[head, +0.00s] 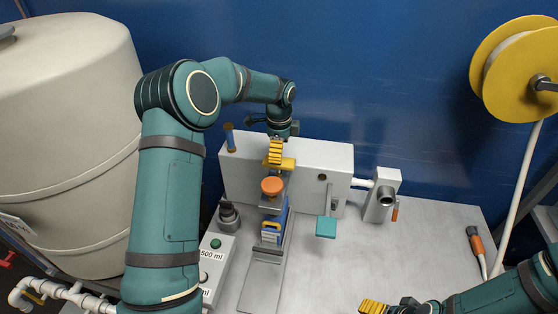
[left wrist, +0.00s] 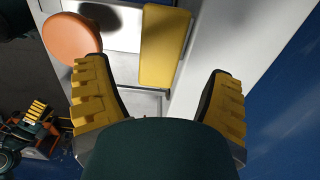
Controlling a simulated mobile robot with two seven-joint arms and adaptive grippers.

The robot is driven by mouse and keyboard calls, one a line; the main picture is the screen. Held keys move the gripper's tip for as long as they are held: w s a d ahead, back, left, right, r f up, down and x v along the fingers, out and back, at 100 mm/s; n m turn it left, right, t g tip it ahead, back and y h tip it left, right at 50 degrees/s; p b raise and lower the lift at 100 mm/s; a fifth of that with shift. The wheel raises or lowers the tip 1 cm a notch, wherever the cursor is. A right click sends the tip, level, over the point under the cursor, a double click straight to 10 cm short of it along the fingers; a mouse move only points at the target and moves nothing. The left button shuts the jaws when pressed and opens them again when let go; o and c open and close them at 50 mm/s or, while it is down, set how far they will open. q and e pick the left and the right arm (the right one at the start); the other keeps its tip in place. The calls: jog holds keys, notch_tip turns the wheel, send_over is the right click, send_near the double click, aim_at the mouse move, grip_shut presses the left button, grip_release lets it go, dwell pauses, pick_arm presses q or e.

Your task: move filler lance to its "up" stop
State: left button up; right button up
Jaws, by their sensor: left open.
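The filler lance is most likely the slide on the front of the white housing (head: 325,165), with a flat yellow handle (head: 288,164) and an orange round knob (head: 272,186) below it. My left gripper (head: 276,152) is just above the handle, pointing down. In the left wrist view it is open (left wrist: 160,100) and empty. The yellow handle (left wrist: 165,47) lies ahead of the gap between its fingers; the orange knob (left wrist: 72,38) is by the left finger. Contact cannot be told. My right gripper (head: 374,306) is at the bottom edge, its jaws unclear.
A blue container (head: 273,231) with a yellow band stands under the knob. A box with a green button (head: 215,243) and a "500 ml" label is to its left. A teal plate (head: 326,227) is to the right. A large cream tank (head: 68,150) fills the left. The right bench is mostly clear.

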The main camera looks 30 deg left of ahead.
pick_arm(q)
jog(key=shift+f, duration=2.2)
jog(key=c, duration=1.3)
notch_tip(320, 180, up, 5)
jog(key=shift+p, duration=1.25)
jog(key=shift+c, duration=0.2)
jog(key=shift+f, duration=0.1)
jog(key=o, duration=1.3)
